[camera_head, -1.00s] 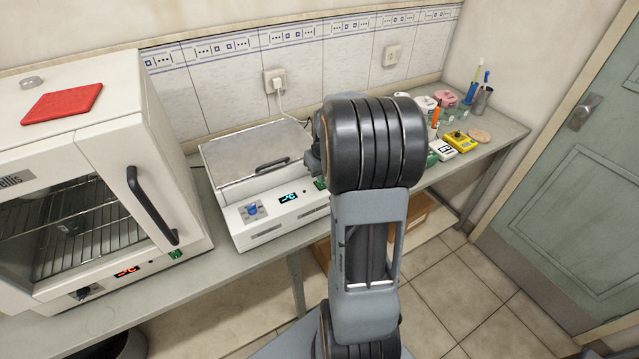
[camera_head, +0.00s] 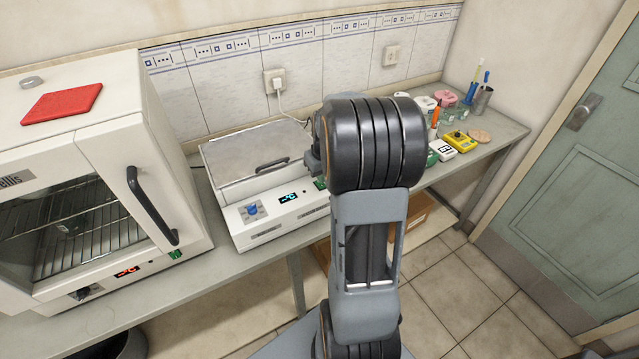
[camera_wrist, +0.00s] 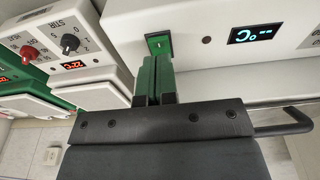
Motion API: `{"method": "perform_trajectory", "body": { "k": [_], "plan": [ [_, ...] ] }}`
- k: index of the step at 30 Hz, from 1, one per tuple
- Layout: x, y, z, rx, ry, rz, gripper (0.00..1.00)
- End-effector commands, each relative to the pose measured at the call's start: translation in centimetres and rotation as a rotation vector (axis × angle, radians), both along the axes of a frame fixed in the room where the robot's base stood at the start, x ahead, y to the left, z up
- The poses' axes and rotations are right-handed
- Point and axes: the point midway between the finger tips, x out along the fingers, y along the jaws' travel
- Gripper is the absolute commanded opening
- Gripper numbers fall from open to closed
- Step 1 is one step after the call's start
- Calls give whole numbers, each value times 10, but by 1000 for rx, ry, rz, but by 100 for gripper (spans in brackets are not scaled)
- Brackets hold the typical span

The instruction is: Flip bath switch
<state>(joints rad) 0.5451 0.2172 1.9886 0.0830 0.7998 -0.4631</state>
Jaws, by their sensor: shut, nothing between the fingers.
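The bath is a white box with a grey metal lid (camera_head: 255,155) on the bench, with a blue knob (camera_head: 252,209) and a lit display (camera_head: 288,198) on its front. Its green switch (camera_head: 320,184) is partly hidden by my arm in the head view. In the wrist view the green switch (camera_wrist: 158,42) sits in the white front panel, left of the lit display (camera_wrist: 256,34). My gripper (camera_wrist: 154,60) is shut and empty, its green fingertips right at the switch's lower edge; I cannot tell whether they touch it. The head view hides my gripper behind the arm.
An oven (camera_head: 165,130) with a black door handle stands left of the bath. In the wrist view, a device with a red knob (camera_wrist: 29,52) and red display is close on the left. Small items, including a yellow device (camera_head: 459,139), lie at the bench's right end.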

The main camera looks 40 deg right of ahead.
Motion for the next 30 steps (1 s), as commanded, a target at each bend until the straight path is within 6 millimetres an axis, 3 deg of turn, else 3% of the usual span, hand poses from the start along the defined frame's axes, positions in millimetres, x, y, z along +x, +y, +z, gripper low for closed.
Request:
{"method": "perform_trajectory", "body": {
  "k": [30],
  "plan": [
    [0, 0, -9, 0, 0, 0, 0]
  ]
}}
